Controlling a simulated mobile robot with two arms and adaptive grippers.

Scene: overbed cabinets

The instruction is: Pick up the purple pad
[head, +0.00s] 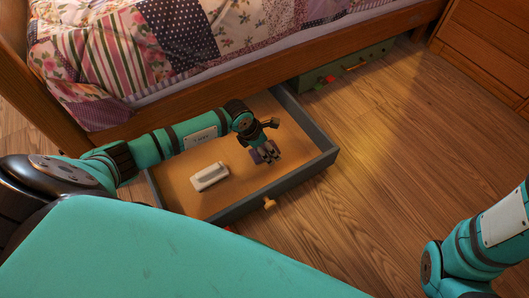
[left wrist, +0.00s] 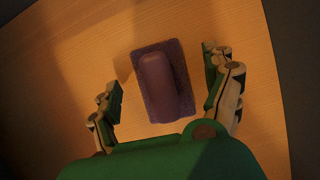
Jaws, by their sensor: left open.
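The purple pad (left wrist: 150,85) lies flat on the wooden bottom of the open drawer (head: 330,157) under the bed. It is a dark purple rectangle with a raised rounded handle-like part on top. In the head view only a bit of the purple pad (head: 255,156) shows beside my left gripper (head: 268,156). My left gripper is open above the pad. In the left wrist view its two fingers (left wrist: 163,85) stand on either side of the pad, with gaps, and nothing is held. My right gripper is outside the frames; only my right arm shows at the lower right.
A white pad with a handle (head: 209,177) lies in the same drawer, left of my left gripper. The grey drawer walls surround both. A closed green drawer (head: 345,66) with small red and green items by it is farther back. The wooden floor (head: 400,150) at right is clear.

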